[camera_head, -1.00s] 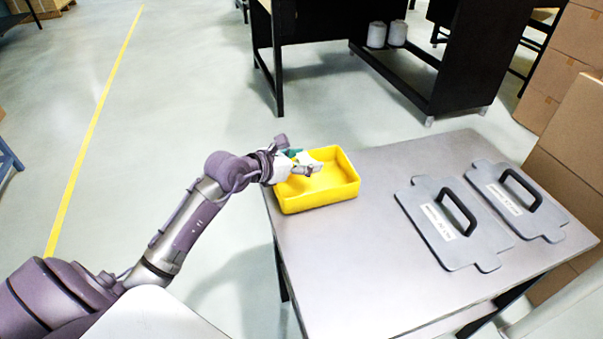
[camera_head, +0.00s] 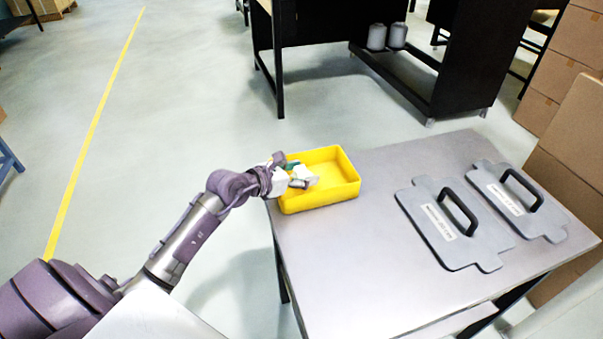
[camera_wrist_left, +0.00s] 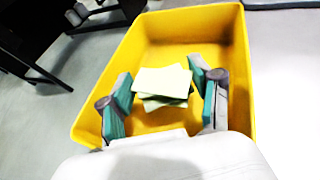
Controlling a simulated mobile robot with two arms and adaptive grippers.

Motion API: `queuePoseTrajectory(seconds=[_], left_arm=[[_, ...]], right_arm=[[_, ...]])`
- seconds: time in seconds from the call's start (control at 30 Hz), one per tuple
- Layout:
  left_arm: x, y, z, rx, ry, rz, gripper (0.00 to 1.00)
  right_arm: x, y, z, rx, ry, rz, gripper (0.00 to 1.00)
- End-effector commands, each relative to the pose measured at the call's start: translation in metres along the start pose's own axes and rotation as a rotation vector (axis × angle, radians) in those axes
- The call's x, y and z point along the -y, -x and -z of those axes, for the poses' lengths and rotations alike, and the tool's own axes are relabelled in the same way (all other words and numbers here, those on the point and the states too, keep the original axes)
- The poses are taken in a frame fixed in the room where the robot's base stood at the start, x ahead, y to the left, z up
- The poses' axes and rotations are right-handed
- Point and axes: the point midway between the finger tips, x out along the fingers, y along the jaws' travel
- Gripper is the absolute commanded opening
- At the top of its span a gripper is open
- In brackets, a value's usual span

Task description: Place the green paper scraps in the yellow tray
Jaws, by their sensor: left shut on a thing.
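The yellow tray (camera_head: 338,197) sits at the left end of the grey table, and its open inside shows. My left gripper (camera_head: 299,174) is over the left part of the tray, pointing in. In the left wrist view, the stack of pale green paper scraps (camera_wrist_left: 162,81) lies between the two teal-padded fingers of my left gripper (camera_wrist_left: 160,90), which is shut on it. The tray (camera_wrist_left: 243,75) surrounds the scraps in that view; whether they touch its floor cannot be told. In the head view the gripper mostly hides the scraps. My right gripper is not in view.
Two grey plates with black handles (camera_head: 455,222) (camera_head: 517,201) lie on the right half of the table (camera_head: 350,270). The table's middle and front are clear. A black bench (camera_head: 400,75) stands behind, and cardboard boxes (camera_head: 570,130) are stacked at the right.

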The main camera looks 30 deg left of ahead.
Motion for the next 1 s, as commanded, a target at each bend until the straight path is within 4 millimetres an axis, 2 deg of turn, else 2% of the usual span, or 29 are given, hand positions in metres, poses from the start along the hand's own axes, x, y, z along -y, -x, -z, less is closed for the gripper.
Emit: queuePoseTrajectory(seconds=[0.03,0.2,0.23,0.37,0.67,0.83,1.0], left_arm=[[0.001,-0.002,0.01,-0.015,0.003,0.004,0.48],[0.002,-0.004,0.014,-0.022,0.005,0.006,0.48],[0.003,-0.004,0.015,-0.024,0.005,0.006,0.67],[0.004,-0.004,0.018,-0.028,0.006,0.008,0.89],[0.004,-0.004,0.018,-0.029,0.006,0.009,0.89],[0.004,0.001,0.004,-0.027,0.006,0.009,0.89],[0.003,0.033,0.005,-0.026,0.002,0.006,0.89]], right_arm=[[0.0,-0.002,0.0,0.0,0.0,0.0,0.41],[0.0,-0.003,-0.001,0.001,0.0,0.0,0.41],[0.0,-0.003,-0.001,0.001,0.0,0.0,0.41],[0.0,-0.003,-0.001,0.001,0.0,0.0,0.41],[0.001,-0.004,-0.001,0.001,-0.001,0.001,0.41],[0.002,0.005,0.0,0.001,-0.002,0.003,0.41],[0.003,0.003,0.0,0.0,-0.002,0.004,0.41]])
